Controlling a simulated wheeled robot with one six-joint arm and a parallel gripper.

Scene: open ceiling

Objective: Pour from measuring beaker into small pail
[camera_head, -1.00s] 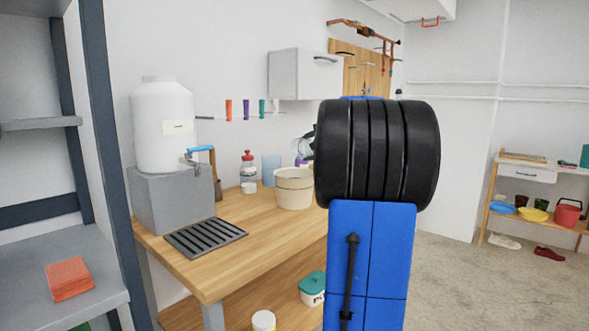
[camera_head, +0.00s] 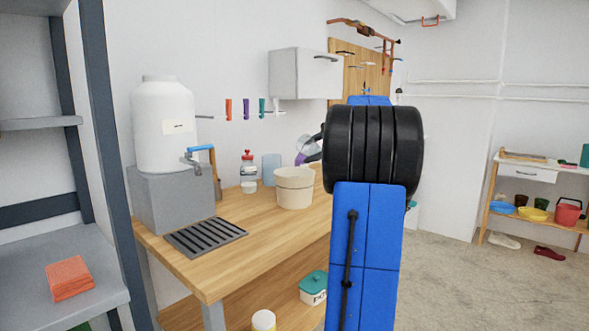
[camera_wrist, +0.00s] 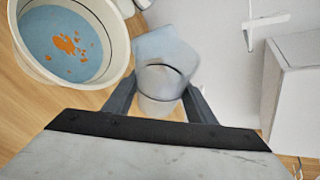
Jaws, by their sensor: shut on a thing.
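The small pail (camera_head: 294,188) is cream and stands upright on the wooden bench. In the wrist view the pail (camera_wrist: 104,78) is at upper left, pale blue inside with scattered orange bits. My gripper (camera_wrist: 160,98) is shut on the clear measuring beaker (camera_wrist: 157,107), which sits between its dark fingers, to the right of the pail and apart from it in the picture. In the head view my gripper (camera_head: 314,146) is mostly hidden behind my black wrist, and the beaker (camera_head: 302,150) shows only partly, above and behind the pail's right side. Its contents are unclear.
A pale blue cylinder (camera_head: 271,169) and a red-capped bottle (camera_head: 248,168) stand behind the pail. A white tank (camera_head: 163,125) on a grey block and a dark grate (camera_head: 205,237) are at left. A wall cabinet (camera_head: 304,74) hangs above. The bench's front (camera_head: 260,250) is clear.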

